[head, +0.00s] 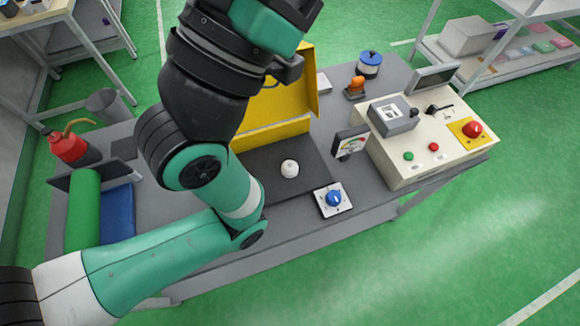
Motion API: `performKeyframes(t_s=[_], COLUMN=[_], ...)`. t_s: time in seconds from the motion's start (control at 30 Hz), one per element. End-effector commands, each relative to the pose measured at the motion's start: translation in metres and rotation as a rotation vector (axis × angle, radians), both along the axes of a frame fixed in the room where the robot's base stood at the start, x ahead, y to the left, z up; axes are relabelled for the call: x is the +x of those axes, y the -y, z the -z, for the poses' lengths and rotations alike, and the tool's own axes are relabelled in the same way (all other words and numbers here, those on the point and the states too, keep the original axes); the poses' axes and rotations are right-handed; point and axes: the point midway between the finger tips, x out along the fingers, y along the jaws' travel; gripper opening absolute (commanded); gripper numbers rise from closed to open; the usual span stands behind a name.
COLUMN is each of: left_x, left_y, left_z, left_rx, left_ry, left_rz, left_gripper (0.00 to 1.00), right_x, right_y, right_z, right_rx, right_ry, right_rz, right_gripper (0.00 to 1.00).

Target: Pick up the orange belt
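I cannot make out an orange belt in the head view. My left arm, teal and black, comes in from the lower left, bends over the workbench (280,237) and rises past the top edge, hiding part of the bench. I see no fingers of my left gripper. My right arm and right gripper are not in view. A small orange item with a dark base (355,88) stands at the back of the bench, but it does not look like a belt.
A yellow open box (285,105) stands behind a dark plate (262,172) bearing a white round piece (290,168). A blue knob (334,198) and a cream control panel (440,150) are at right. A red can (70,147), green roll (82,212) and blue block (117,213) are at left.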

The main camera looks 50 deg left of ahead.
Motion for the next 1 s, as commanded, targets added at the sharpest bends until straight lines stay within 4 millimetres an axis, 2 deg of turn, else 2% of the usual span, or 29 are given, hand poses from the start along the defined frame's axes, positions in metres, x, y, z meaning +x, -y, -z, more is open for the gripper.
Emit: performKeyframes(t_s=[0.4,0.9,0.97,1.0], left_x=[0.0,0.0,0.0,0.0], left_y=[0.0,0.0,0.0,0.0], left_z=[0.0,0.0,0.0,0.0], left_rx=[0.0,0.0,0.0,0.0], left_ry=[0.0,0.0,0.0,0.0], left_rz=[0.0,0.0,0.0,0.0], left_gripper=[0.5,0.5,0.5,0.5], right_x=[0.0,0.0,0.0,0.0], right_y=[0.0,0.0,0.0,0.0], right_z=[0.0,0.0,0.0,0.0], right_rx=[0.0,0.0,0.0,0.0], right_ry=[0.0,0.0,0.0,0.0], right_rz=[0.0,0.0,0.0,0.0], right_gripper=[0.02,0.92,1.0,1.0])
